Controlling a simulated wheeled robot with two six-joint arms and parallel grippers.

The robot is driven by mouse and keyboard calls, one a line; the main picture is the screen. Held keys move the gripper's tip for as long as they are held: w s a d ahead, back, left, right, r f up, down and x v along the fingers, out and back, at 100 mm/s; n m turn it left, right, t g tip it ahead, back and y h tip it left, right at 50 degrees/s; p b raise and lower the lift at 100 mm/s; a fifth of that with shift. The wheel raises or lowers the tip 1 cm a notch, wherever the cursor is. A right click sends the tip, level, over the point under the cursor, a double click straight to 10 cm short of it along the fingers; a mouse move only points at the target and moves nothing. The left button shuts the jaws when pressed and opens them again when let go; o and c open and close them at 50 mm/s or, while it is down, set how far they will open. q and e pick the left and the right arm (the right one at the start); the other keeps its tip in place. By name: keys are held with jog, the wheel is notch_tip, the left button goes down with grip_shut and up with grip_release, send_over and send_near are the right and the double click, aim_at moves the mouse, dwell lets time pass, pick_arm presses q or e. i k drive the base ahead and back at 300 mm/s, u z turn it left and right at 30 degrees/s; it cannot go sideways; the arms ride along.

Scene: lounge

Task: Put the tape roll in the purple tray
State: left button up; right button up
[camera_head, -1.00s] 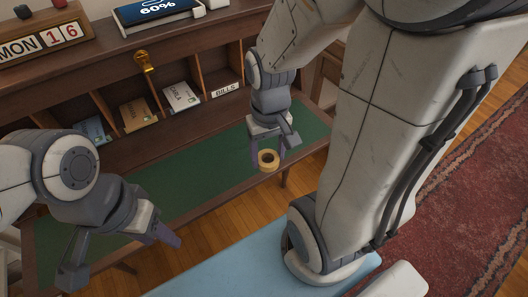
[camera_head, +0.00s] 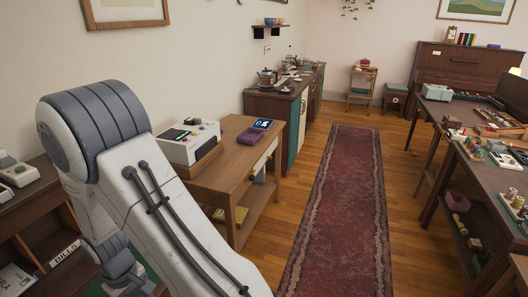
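The tape roll is not in view now. A purple block-like thing (camera_head: 251,136) lies on the small wooden table beside a white device; I cannot tell from here whether it is the purple tray. My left gripper is out of view.
A white device (camera_head: 190,142) and a small dark screen (camera_head: 262,124) stand on the wooden table (camera_head: 215,176). A red runner rug (camera_head: 338,205) covers the clear floor. Cluttered tables (camera_head: 500,180) stand at right, a dark cabinet (camera_head: 275,105) behind.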

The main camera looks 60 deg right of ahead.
aim_at(253, 136)
jog(key=z, duration=0.4)
jog(key=k, duration=1)
jog(key=z, duration=1.3)
jog(key=i, duration=1.2)
jog(key=z, duration=0.9)
jog(key=i, duration=1.7)
jog(key=u, duration=0.3)
jog(key=i, duration=1.1)
jog(key=u, duration=1.6)
jog(key=i, duration=0.75)
jog(key=u, duration=0.7)
